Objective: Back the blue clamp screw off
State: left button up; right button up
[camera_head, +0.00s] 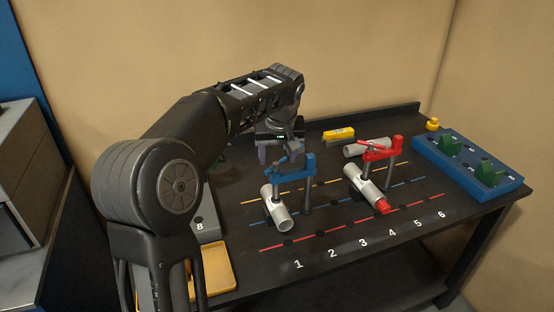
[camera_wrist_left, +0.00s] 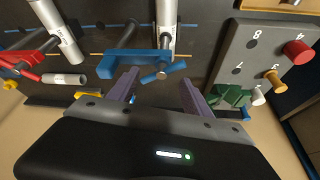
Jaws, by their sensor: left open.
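The blue clamp (camera_head: 297,169) stands on a dark post on the black table, its arm over a white tube (camera_head: 275,212). It also shows in the left wrist view (camera_wrist_left: 122,64). Its blue clamp screw (camera_wrist_left: 163,72) has a short crossbar, seen at a slant at the end of the clamp arm. My left gripper (camera_head: 281,153) is open behind the clamp. In the left wrist view, its two purple fingers (camera_wrist_left: 158,94) are spread, with the crossbar between and just beyond their tips. The fingers appear empty; whether either touches the crossbar I cannot tell.
A red clamp (camera_head: 382,152) holds another white tube (camera_head: 362,186) to the right. A loose tube (camera_head: 366,147) and a yellow block (camera_head: 339,133) lie behind. A blue tray (camera_head: 470,181) is far right; a yellow tray (camera_head: 219,283) is front left. The numbered front strip is mostly clear.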

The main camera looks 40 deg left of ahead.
aim_at(276, 167)
pick_arm(q)
jog(key=shift+x, duration=1.4)
grip_shut()
